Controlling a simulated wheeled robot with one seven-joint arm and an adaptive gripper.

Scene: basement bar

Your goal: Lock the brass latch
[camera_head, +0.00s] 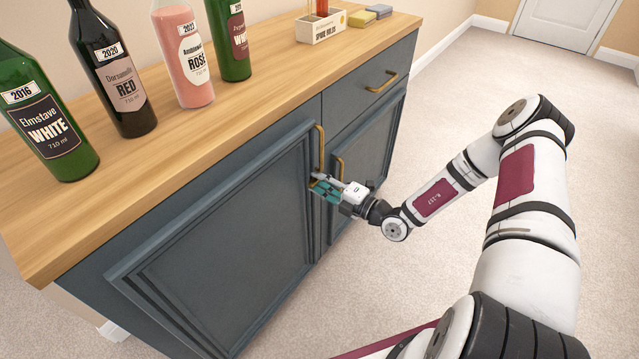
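The dark blue cabinet has two lower doors, the left door (225,235) and the narrower-looking right door (368,150). A brass handle (320,148) is on the left door near the seam, and another brass handle (339,166) is on the right door. My gripper (322,187) is at the seam just below these handles, close against the door fronts. A small bit of brass (312,182) shows beside its fingertips; it may be part of the latch, which is otherwise hidden by my gripper. I cannot tell whether the fingers are open, shut or touching it.
A drawer with a brass pull (381,82) is above the right door. Several bottles, including a rosé bottle (185,60), stand on the wooden counter (190,150). A small labelled box (320,28) and sponges (362,18) are farther back. The carpet (450,110) at right is clear.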

